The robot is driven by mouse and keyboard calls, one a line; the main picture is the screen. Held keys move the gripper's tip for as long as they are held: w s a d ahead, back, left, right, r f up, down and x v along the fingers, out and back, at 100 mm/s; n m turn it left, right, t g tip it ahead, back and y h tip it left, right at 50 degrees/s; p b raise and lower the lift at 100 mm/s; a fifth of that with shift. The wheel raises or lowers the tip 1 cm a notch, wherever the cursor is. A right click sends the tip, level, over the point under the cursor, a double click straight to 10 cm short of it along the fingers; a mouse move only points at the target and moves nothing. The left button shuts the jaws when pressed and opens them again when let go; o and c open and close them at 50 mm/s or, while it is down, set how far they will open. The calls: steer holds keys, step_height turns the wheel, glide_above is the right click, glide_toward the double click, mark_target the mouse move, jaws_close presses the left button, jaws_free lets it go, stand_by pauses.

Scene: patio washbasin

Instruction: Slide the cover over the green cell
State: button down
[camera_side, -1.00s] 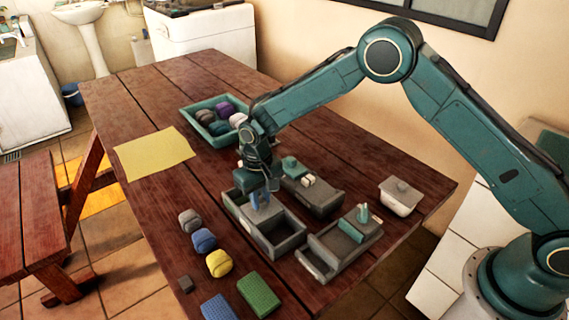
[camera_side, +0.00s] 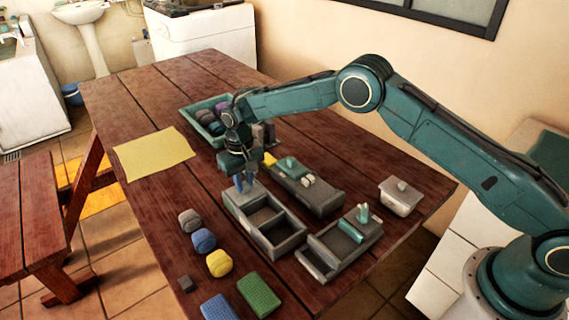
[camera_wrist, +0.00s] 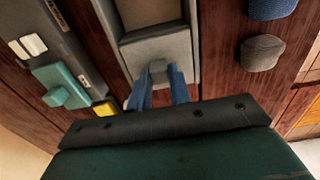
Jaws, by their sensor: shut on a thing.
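A long grey box (camera_side: 287,245) lies mid-table with two open, grey-looking cells showing. Its flat grey cover (camera_side: 258,190) sits over the cell at the far end, below my gripper. My gripper (camera_side: 243,186) points down, its blue fingers shut on the cover's small grey knob (camera_wrist: 158,68). The cover (camera_wrist: 143,48) also shows in the wrist view, with part of an open cell (camera_wrist: 140,14) beyond it. No green marking on a cell is visible to me; what lies under the cover is hidden.
Close to the right are a grey box with a teal knobbed cover (camera_side: 290,165) and another grey box (camera_side: 318,262). A lidded pot (camera_side: 400,195) stands farther right. A teal tray (camera_side: 190,112) stands behind.

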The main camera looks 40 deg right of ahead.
mark_target(244, 183)
steer(key=shift+w, duration=0.35)
steer(key=c, duration=1.3)
jaws_free()
steer(key=shift+r, duration=0.1)
step_height(244, 183, up, 14)
steer(key=shift+f, duration=0.15)
steer(key=shift+s, duration=0.1)
